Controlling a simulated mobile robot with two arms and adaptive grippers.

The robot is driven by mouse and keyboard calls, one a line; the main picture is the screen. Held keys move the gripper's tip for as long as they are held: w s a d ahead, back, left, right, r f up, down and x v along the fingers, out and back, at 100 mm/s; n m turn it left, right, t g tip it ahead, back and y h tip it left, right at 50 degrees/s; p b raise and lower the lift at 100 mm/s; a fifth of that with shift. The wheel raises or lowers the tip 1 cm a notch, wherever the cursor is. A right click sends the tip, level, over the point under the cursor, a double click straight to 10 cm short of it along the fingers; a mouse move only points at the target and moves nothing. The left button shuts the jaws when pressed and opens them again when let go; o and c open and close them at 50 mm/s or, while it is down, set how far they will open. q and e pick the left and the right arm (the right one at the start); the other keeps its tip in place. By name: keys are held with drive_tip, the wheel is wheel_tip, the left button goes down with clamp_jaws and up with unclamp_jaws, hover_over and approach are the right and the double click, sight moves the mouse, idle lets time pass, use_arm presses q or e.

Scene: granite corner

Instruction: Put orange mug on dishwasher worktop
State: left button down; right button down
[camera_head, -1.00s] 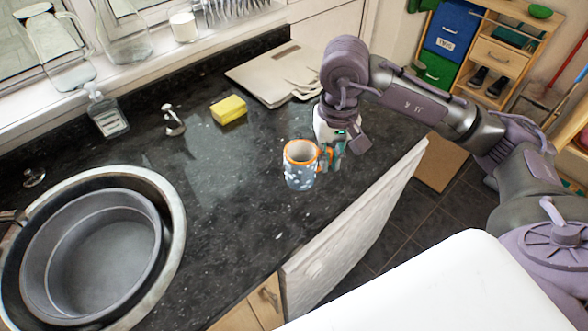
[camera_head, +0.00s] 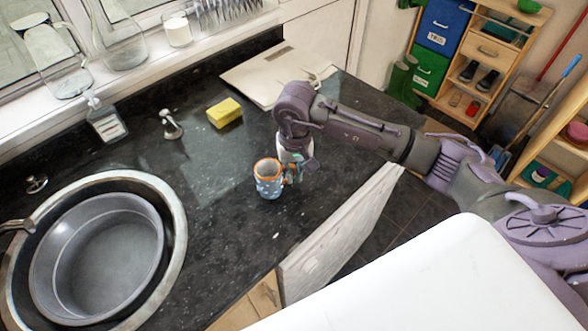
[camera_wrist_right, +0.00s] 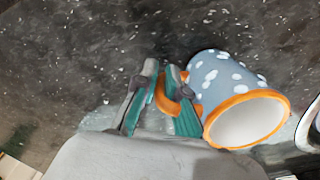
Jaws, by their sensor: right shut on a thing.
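The orange mug (camera_head: 268,180) has a blue-grey body with white spots, an orange rim and an orange handle. In the head view it is upright at the dark granite worktop (camera_head: 225,235), above the white dishwasher front. I cannot tell whether its base touches the worktop. My right gripper (camera_head: 294,172) is at the mug's right side, shut on its handle. In the right wrist view the teal fingers (camera_wrist_right: 160,100) close around the orange handle, and the mug (camera_wrist_right: 232,98) is beside them with its opening toward the camera. My left gripper is not in view.
A round sink with a grey basin (camera_head: 95,255) is at the left. Pale flat boards (camera_head: 270,75) lie at the back. The worktop around the mug is clear.

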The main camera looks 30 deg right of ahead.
drive_tip(key=shift+f, duration=0.1)
drive_tip(key=c, duration=1.2)
unclamp_jaws()
drive_tip(key=shift+c, duration=0.2)
drive_tip(key=shift+r, duration=0.5)
wheel_tip(320, 180, up, 11)
drive_tip(key=b, duration=0.3)
drive_tip(key=shift+f+b, duration=0.2)
drive_tip(key=shift+b, duration=0.15)
drive_tip(key=shift+r, duration=0.35)
